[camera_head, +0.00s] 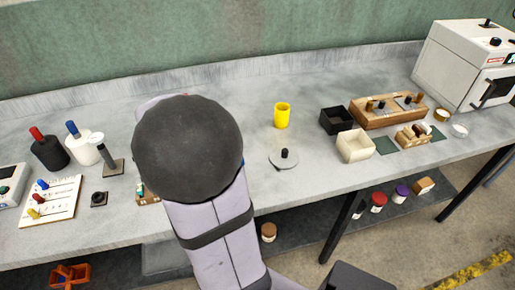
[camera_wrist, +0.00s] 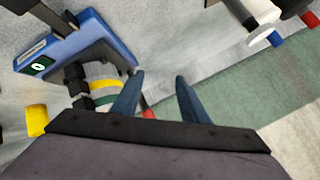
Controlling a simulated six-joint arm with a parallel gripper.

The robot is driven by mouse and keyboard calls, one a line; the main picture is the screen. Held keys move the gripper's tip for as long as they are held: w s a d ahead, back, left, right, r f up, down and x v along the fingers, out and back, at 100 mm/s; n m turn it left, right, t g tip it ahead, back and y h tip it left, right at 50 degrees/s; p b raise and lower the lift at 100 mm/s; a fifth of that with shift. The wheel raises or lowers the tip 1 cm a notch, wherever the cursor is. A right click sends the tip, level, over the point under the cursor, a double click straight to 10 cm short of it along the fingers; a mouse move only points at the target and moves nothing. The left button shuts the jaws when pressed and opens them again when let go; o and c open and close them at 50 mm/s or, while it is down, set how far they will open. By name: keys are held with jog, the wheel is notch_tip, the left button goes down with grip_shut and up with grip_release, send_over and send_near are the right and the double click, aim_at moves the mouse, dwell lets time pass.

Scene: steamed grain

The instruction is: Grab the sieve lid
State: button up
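A flat, pale grey round lid with a black knob (camera_head: 284,160), which looks like the sieve lid, lies on the bench right of my arm in the head view. It is not seen in the wrist view. My gripper shows in the wrist view (camera_wrist: 160,82), its two dark blue fingers apart with nothing held between them. In the head view my gripper is hidden behind the dark round end of my arm, left of the lid and apart from it.
A yellow cup (camera_head: 282,115) stands behind the lid. Black (camera_head: 337,121) and cream (camera_head: 355,146) open boxes are to its right. A blue device (camera_wrist: 112,45) with yellow and green rings is close to my fingers. Black and white containers with coloured handles stand at left.

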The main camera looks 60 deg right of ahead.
jog(key=s+d+r+h+p, duration=0.6)
jog(key=s+d+r+h, duration=0.4)
jog(key=s+d+r, duration=0.55)
jog(key=m+g+y+b, duration=0.2)
jog(key=g+y+b, duration=0.1)
jog(key=g, duration=0.5)
send_near(284, 151)
jog(key=x, duration=0.3)
jog(key=shift+d+f, duration=0.15)
jog(key=shift+f, duration=0.2)
jog(key=shift+d+f+h+b, duration=0.35)
jog(key=shift+d+b, duration=0.3)
jog(key=shift+b, duration=0.5)
jog(key=shift+d+b, duration=0.35)
jog(key=shift+b, duration=0.2)
jog(key=shift+d, duration=0.1)
